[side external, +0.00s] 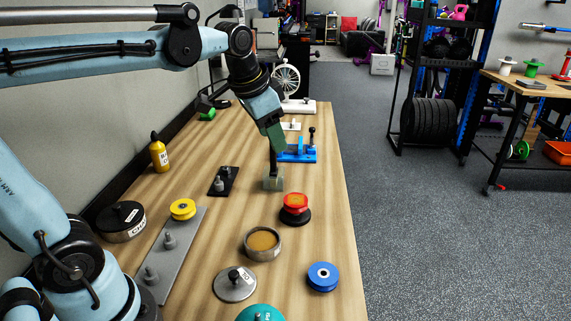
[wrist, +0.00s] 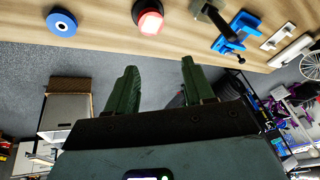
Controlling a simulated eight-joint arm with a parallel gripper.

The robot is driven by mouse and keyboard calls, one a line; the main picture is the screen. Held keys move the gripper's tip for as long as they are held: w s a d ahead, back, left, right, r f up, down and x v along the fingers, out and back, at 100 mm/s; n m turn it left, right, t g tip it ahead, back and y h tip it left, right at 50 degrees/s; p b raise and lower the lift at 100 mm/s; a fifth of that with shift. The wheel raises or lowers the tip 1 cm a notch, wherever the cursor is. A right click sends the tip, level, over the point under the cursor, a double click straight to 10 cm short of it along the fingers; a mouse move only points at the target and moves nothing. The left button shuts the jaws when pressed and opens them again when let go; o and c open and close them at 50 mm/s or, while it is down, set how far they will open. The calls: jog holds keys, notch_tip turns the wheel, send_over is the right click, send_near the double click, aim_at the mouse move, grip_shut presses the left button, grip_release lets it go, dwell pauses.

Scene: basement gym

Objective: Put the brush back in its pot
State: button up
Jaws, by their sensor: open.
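A dark upright stick (side external: 273,160), which looks like the brush, stands in a small square greyish pot (side external: 273,183) near the middle of the bench. Its lower end is hidden in the pot. In the wrist view the dark stick (wrist: 217,20) rises from the pot at the top edge. My gripper (side external: 276,146) points down with its green fingers just above and by the stick's top. In the wrist view the fingers (wrist: 158,63) are apart, with nothing between them; the stick is off to the right.
A red-topped puck (side external: 295,202), an open tin with tan contents (side external: 262,242), a labelled lid (side external: 235,284) and a blue disc (side external: 323,277) lie nearer. A blue fixture (side external: 297,153) stands behind the pot, a black plate with pegs (side external: 223,182) left. The bench's right edge borders open floor.

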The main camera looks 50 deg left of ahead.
jog(key=s+d+f+n+t, duration=0.2)
jog(key=s+d+f, duration=0.2)
jog(key=s+f, duration=0.4)
jog(key=shift+s+f+n+t+h, duration=0.25)
jog(key=shift+s+n+t+h, duration=0.05)
jog(key=shift+n+h, duration=0.1)
